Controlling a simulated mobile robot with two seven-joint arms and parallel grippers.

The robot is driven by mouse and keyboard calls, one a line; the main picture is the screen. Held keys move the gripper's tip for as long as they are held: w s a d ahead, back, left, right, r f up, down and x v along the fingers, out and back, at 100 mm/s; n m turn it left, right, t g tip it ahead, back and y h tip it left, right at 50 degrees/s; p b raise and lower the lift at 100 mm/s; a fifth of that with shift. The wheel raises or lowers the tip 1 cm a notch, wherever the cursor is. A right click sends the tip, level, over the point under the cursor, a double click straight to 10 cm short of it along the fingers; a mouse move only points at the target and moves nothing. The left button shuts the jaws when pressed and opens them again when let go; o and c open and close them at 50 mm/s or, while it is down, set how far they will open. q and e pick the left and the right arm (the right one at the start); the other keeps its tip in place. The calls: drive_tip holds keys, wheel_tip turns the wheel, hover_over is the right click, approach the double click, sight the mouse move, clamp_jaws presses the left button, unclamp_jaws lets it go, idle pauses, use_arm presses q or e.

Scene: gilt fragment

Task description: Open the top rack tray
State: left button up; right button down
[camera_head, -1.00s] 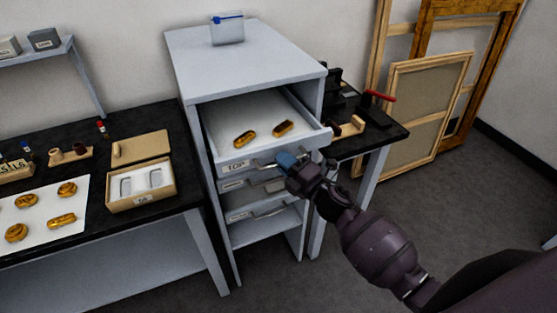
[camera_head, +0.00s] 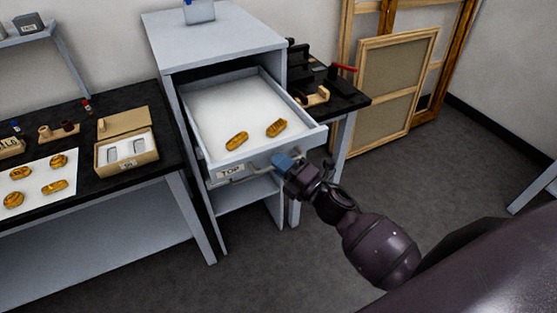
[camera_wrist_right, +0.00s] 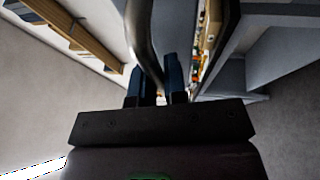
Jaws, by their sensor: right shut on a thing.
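The top rack tray (camera_head: 222,103) is a pale grey drawer marked "TOP", slid well out of the grey rack (camera_head: 217,37). Two gilt fragments (camera_head: 237,141) lie in its front part. Its curved metal handle (camera_head: 240,180) runs along the front, partly hidden by my right gripper. My right gripper (camera_head: 283,163), with blue fingertips, is shut on the handle at the tray's front right. In the right wrist view the metal handle bar (camera_wrist_right: 146,45) passes between the blue fingers (camera_wrist_right: 159,80). My left gripper is out of view.
A black table (camera_head: 85,200) at left holds an open cardboard box (camera_head: 126,152) and a white sheet (camera_head: 38,180) with several gilt pieces. A black bench (camera_head: 345,97) stands right of the rack, with wooden frames (camera_head: 395,90) behind. The floor in front is clear.

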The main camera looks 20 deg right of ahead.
drive_tip(key=shift+s, duration=0.35)
drive_tip(key=c, duration=1.2)
unclamp_jaws()
drive_tip(key=shift+b+v, duration=0.9)
drive_tip(key=shift+v, duration=4.55)
